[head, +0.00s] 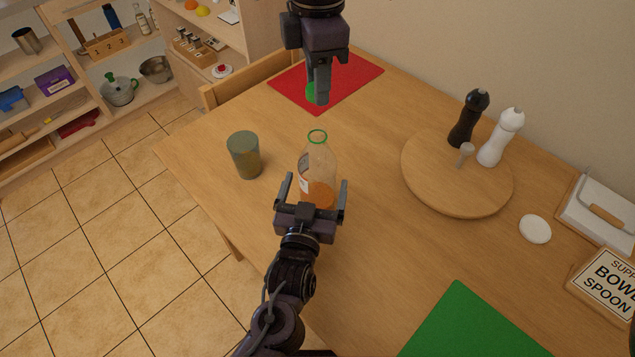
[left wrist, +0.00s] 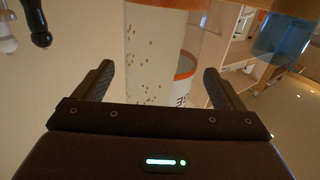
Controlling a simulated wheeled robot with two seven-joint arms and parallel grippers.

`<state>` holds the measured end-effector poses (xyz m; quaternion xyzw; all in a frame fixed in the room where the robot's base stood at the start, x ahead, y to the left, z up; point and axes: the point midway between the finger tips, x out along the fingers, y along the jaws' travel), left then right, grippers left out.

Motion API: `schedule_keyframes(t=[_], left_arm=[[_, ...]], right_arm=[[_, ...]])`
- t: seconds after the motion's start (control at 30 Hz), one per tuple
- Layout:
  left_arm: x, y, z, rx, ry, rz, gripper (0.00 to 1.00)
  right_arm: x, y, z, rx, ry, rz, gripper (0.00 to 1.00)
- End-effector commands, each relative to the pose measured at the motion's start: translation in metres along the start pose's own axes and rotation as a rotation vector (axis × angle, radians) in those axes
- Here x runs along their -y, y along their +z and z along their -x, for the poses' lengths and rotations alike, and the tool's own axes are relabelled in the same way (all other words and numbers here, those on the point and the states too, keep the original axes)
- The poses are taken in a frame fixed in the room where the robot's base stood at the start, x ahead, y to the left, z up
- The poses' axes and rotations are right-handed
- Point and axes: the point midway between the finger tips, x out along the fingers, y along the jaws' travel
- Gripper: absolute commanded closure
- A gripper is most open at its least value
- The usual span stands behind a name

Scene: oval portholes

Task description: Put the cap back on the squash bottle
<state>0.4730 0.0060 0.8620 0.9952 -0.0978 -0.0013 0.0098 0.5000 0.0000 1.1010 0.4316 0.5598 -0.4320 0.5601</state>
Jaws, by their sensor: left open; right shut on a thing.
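The squash bottle (head: 318,160) stands upright on the table, clear with orange squash low inside and a green ring around its open mouth. My left gripper (head: 314,188) is open at the bottle's near side, one finger to each side of it. In the left wrist view the bottle (left wrist: 160,60) rises beyond and between the open fingers (left wrist: 155,82); I cannot tell whether they touch it. My right gripper (head: 319,99) is shut on the green cap (head: 311,92), above and beyond the bottle's mouth. The fingers hide part of the cap.
A grey-green tumbler (head: 245,156) stands left of the bottle. A round wooden board (head: 430,185) to the right holds dark and white mills. A red mat (head: 350,80) lies behind, a green mat (head: 470,325) in front.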

Motion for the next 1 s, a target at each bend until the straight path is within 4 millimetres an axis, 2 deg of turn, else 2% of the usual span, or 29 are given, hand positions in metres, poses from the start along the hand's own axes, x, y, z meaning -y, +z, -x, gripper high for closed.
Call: schedule_keyframes(t=[0.13,0.47,0.9,1.0], left_arm=[[-0.0004,-0.0008,-0.0102,-0.001,0.001,0.002,0.09],[-0.0003,-0.0002,-0.0118,0.000,0.001,0.001,0.09],[-0.0002,-0.0003,-0.0116,0.000,0.000,0.001,0.67],[-0.0002,-0.0003,-0.0116,0.000,0.000,0.001,0.76]], right_arm=[[0.0000,-0.0001,0.0000,0.000,0.000,0.000,0.89],[0.0000,-0.0001,0.0000,0.000,0.000,0.000,0.89],[0.0000,-0.0001,0.0000,0.000,0.000,0.000,0.89],[0.0000,-0.0001,-0.0001,0.000,0.000,0.000,0.89]])
